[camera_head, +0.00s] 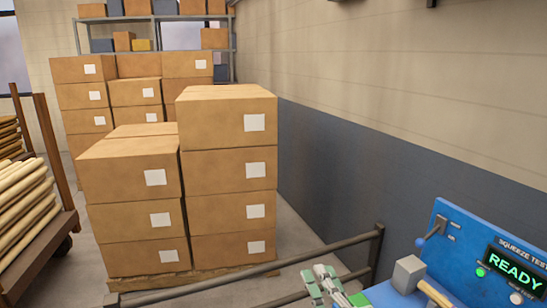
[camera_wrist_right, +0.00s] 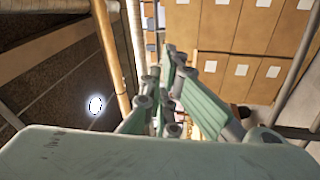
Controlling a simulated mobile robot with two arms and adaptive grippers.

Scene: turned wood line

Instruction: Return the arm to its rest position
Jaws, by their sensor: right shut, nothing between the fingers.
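My right gripper (camera_head: 319,274) shows at the bottom of the head view, just inside the dark metal rail and left of the blue test machine. In the right wrist view its pale green fingers (camera_wrist_right: 173,62) point away from the camera and come together at the tips, with nothing between them. The right gripper is shut and empty. My left gripper is not in view.
A blue squeeze test machine (camera_head: 454,232) with a lit READY screen (camera_head: 515,268) stands at lower right. A dark rail (camera_head: 300,260) crosses in front of stacked cartons (camera_head: 229,170). A cart of wooden pieces (camera_head: 30,262) stands at left. A grey wall (camera_head: 340,170) runs along the right.

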